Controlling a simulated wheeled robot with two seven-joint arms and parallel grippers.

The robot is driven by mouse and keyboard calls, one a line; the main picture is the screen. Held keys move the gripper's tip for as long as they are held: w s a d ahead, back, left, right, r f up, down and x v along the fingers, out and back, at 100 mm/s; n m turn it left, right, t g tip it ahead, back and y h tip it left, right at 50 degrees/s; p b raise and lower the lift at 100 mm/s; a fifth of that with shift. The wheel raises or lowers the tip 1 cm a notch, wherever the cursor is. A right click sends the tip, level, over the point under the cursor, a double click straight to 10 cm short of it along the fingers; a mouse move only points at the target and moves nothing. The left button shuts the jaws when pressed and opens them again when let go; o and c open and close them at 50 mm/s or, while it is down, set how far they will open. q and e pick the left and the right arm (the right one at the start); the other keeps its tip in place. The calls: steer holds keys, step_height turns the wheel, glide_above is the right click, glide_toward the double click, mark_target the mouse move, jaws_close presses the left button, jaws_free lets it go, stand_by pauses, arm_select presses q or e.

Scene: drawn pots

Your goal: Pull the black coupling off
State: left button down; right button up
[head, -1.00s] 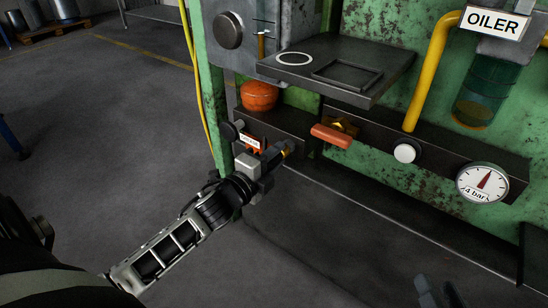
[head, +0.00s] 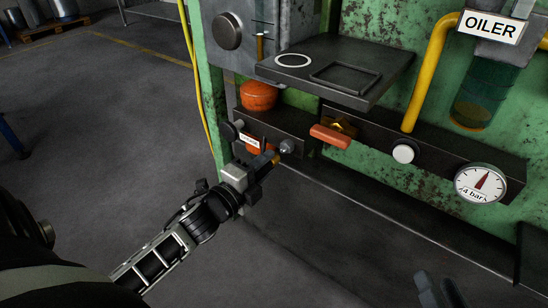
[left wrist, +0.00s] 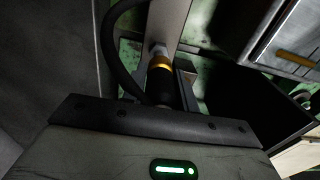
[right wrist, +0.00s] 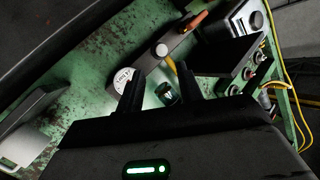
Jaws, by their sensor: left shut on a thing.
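My left gripper (head: 262,172) is shut on the black coupling (left wrist: 160,84), whose brass-coloured ring (left wrist: 160,62) points at the machine. In the head view this ring (head: 275,159) shows at the fingertips. The grey metal fitting (head: 287,146) on the dark block stands bare, a little up and right of the ring, with a small gap between them. In the left wrist view a pale fitting lines up behind the ring; the gap cannot be judged there. The gripper hides most of the coupling in the head view. My right gripper (right wrist: 160,88) is open and empty.
A red-handled valve (head: 330,136), a white knob (head: 404,153) and a pressure gauge (head: 481,184) sit along the dark manifold. A grey shelf (head: 392,66) juts out above. A black hose (left wrist: 112,50) curves beside the coupling. The floor in front is clear.

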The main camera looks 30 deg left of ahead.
arm_select(q)
steer(key=shift+s+a, duration=0.1)
steer(key=shift+s, duration=0.75)
